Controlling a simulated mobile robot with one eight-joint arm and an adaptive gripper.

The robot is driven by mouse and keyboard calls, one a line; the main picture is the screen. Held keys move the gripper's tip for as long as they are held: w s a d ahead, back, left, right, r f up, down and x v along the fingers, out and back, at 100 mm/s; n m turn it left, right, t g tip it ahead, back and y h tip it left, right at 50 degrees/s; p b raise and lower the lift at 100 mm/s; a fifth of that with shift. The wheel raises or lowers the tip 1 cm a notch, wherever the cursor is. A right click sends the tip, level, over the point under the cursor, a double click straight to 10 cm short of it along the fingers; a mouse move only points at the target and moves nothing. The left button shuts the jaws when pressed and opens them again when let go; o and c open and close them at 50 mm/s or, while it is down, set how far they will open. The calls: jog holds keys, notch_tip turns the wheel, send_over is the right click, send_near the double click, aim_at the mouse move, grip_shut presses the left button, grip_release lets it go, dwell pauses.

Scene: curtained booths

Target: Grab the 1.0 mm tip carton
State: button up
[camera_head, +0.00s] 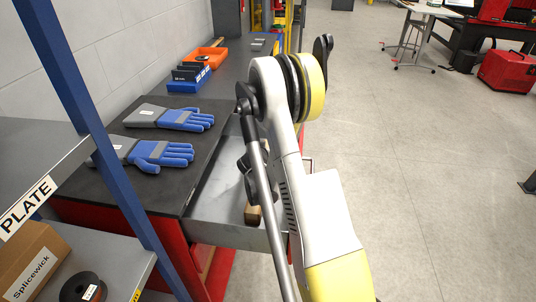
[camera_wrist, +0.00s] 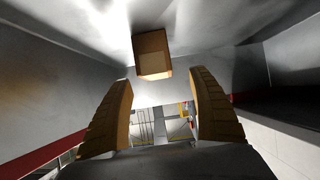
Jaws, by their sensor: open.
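A small brown carton (camera_head: 253,214) sits in the open grey drawer (camera_head: 225,232) in the head view, partly hidden behind my arm. A brown carton (camera_wrist: 152,55) also shows in the wrist view, ahead of my gripper (camera_wrist: 161,80) and roughly centred between its fingertips. The two fingers are spread apart, with nothing held between them. The carton appears just beyond the fingertips; I cannot tell the exact gap. No lettering on it can be read.
Drawer walls stand close on both sides in the wrist view. Two blue-grey gloves (camera_head: 165,153) lie on the dark worktop (camera_head: 110,196) left of the drawer. A blue-framed shelf (camera_head: 110,268) with a Splicewick box (camera_head: 35,262) stands at left. Floor at right is open.

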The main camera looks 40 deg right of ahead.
jog(key=b+x, duration=0.2)
jog(key=x, duration=0.3)
jog(key=shift+s+d+f, duration=0.1)
jog(key=shift+s+f, duration=0.05)
jog(key=shift+s, duration=0.05)
jog(key=shift+c, duration=0.3)
jog(key=c, duration=1.3)
